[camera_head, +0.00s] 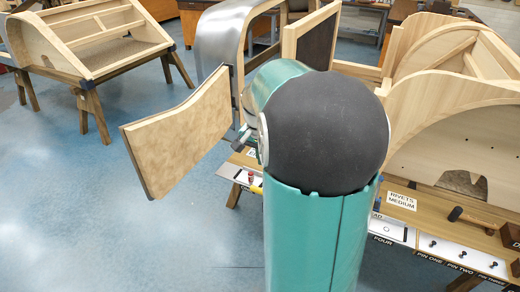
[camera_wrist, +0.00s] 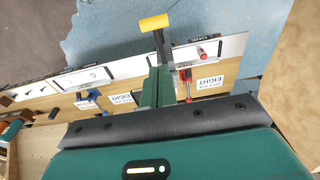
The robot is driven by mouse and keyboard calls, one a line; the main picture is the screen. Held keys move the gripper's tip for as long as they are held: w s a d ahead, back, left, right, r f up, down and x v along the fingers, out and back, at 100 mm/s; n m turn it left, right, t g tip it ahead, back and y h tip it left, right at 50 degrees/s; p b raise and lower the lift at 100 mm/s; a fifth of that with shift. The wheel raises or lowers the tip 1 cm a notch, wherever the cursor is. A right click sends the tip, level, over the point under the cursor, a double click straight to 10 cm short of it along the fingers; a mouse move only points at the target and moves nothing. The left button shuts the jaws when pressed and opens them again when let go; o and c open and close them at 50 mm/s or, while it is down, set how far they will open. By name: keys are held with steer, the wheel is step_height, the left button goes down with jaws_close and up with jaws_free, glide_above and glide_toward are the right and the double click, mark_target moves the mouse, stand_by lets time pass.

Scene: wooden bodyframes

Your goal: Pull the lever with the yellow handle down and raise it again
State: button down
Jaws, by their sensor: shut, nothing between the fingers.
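The lever's yellow handle (camera_wrist: 155,22) shows at the top middle of the wrist view, on a dark stem that runs down toward my fingers. In the head view a small yellow piece (camera_head: 256,190), which looks like the same handle, peeks out left of my arm. My gripper (camera_wrist: 157,72) is shut and empty, its green fingers pointing toward the lever. The fingertips overlap the lower stem in the picture; I cannot tell whether they touch it. The yellow handle is beyond the tips, not between them. My arm hides most of the lever in the head view.
A red-handled part (camera_wrist: 202,53) and a red clamp (camera_wrist: 187,86) are right of the fingers. A blue clamp (camera_wrist: 90,97) lies to the left. A wooden panel (camera_head: 178,135) stands left of my arm. Blue floor (camera_head: 110,215) is open at the left.

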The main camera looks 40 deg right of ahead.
mark_target(257, 188)
steer(key=f, duration=0.3)
steer(key=shift+w+d+f, duration=0.1)
steer(key=shift+d+f, duration=0.1)
steer(key=shift+f, duration=0.2)
steer(key=shift+s+a+f, duration=0.15)
steer(key=shift+a+f, duration=0.25)
steer(key=shift+f, duration=0.1)
steer(key=shift+s+a+f, duration=0.15)
steer(key=shift+a+f, duration=0.25)
steer(key=shift+f, duration=0.1)
steer(key=shift+s+a+f, duration=0.1)
steer(key=shift+a+f, duration=0.3)
steer(key=shift+f, duration=0.1)
steer(key=shift+f, duration=0.1)
steer(key=shift+s+a+f, duration=0.1)
steer(key=shift+a+f, duration=0.15)
steer(key=shift+f, duration=0.2)
steer(key=shift+s+a+f, duration=0.1)
steer(key=shift+a+f, duration=0.1)
steer(key=shift+f, duration=0.25)
steer(key=r, duration=0.1)
steer(key=d+r, duration=0.1)
steer(key=r, duration=0.1)
steer(key=w+d+r, duration=0.1)
steer(key=r, duration=0.1)
steer(key=shift+r, duration=0.15)
step_height(257, 188, up, 8)
steer(key=a, duration=0.2)
steer(key=shift+s, duration=0.45)
